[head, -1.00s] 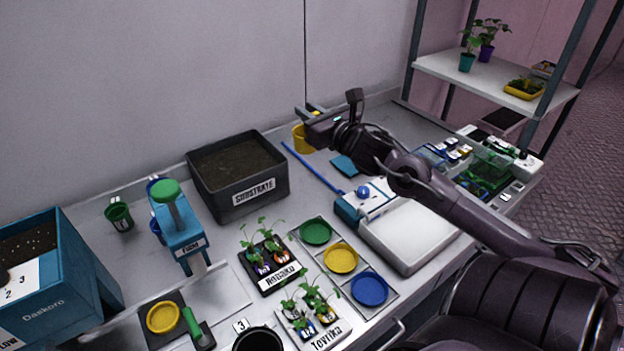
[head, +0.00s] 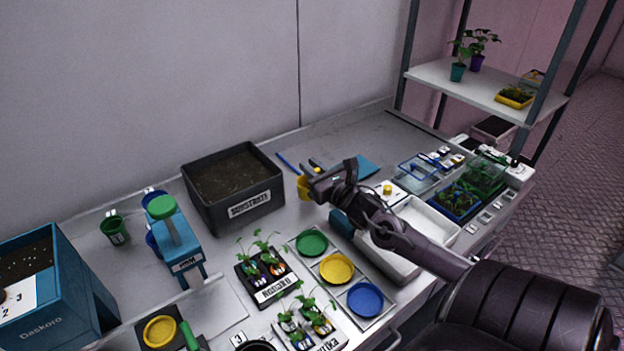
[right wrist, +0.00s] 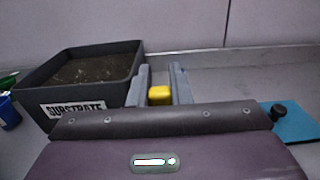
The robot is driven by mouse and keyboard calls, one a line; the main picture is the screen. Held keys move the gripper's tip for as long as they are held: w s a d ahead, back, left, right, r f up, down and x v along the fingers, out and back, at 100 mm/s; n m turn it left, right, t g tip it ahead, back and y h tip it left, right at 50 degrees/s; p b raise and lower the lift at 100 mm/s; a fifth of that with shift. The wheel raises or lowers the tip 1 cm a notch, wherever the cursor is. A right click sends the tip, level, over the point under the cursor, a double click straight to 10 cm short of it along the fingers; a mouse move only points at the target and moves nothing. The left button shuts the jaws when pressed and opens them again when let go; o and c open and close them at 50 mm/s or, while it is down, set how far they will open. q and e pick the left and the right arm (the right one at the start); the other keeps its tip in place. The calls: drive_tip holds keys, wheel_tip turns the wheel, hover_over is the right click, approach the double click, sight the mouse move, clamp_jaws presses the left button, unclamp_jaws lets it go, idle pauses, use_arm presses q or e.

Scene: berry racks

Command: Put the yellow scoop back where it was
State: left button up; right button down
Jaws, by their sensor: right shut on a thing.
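The yellow scoop (head: 303,188) shows in the head view just beside my right gripper (head: 311,167), at the right of the substrate box (head: 283,196). My right gripper is shut on it. In the right wrist view the scoop's yellow part (right wrist: 159,95) sits between the two grey fingers (right wrist: 160,84). The arm and gripper hide part of the scoop. I cannot tell whether it touches the bench. My left gripper is not in view.
A blue rod (head: 287,163) and blue mat (head: 365,168) lie behind the gripper. Green (head: 311,243), yellow (head: 336,268) and blue (head: 365,298) dishes stand in front. Bench left of the mat is fairly clear.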

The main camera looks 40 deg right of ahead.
wheel_tip(320, 180, down, 4)
drive_tip(key=shift+f, duration=0.1)
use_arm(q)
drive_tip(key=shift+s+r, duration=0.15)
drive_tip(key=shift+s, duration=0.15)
use_arm(e)
drive_tip(key=shift+f, duration=0.15)
drive_tip(key=c, duration=1.3)
unclamp_jaws()
drive_tip(key=shift+c, duration=0.2)
drive_tip(key=shift+r, duration=0.2)
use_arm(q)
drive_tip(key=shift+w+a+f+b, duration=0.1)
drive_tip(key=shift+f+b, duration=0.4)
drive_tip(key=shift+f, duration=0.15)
use_arm(e)
drive_tip(key=s+a, duration=0.1)
drive_tip(key=s, duration=1.1)
drive_tip(key=shift+a, duration=0.15)
